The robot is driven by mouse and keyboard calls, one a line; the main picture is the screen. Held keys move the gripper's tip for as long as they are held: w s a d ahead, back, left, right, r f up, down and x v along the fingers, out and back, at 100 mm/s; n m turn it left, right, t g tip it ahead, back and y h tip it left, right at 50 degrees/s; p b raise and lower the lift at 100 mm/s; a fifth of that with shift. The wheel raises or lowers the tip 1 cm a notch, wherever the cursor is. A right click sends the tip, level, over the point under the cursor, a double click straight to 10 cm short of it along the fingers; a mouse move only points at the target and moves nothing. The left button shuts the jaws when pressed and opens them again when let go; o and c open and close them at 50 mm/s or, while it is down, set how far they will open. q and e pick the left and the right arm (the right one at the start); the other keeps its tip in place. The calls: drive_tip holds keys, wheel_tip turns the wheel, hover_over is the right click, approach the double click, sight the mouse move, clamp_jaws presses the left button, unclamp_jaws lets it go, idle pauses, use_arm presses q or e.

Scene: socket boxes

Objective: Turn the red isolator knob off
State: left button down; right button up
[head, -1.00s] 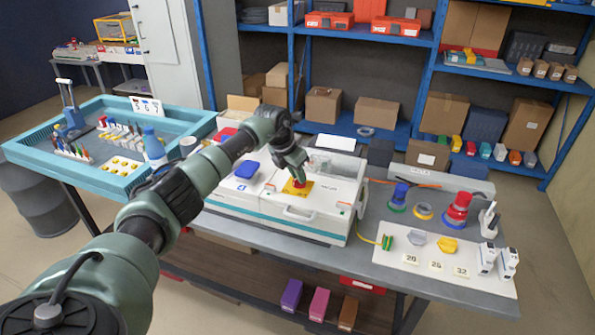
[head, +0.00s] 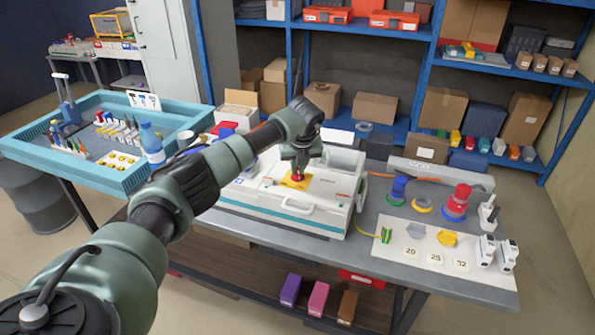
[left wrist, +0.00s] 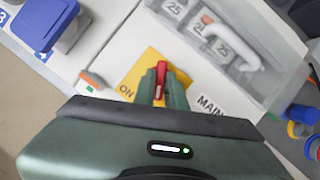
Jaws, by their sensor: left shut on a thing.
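The red isolator knob (left wrist: 161,72) sits on a yellow plate (left wrist: 140,72) marked "ON", on top of the white socket box (head: 265,200). In the head view the knob (head: 297,177) shows just under my left gripper (head: 298,168). In the left wrist view my left gripper (left wrist: 160,88) is shut on the knob, with a finger on each side of it. The knob's red grip points away from the gripper body. Part of the knob is hidden by the fingers. My right gripper is not in view.
A blue socket cover (left wrist: 45,22) and a clear-lidded breaker window (left wrist: 235,50) flank the knob on the box. A blue tray (head: 40,150) with tools stands left. Coloured plugs (head: 455,205) and a white card (head: 390,240) lie right. Blue shelves stand behind.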

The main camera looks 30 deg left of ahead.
use_arm(q)
drive_tip(key=shift+w+r+n+g+y+b, duration=0.1)
drive_tip(key=shift+n+g+y+b, duration=0.5)
drive_tip(key=shift+n, duration=0.9)
drive_tip(key=c, duration=1.5)
unclamp_jaws()
drive_tip(key=shift+o, duration=0.2)
drive_tip(key=shift+d, duration=0.1)
drive_tip(key=b+v, duration=0.2)
drive_tip(key=v, duration=0.5)
drive_tip(key=shift+r, duration=0.4)
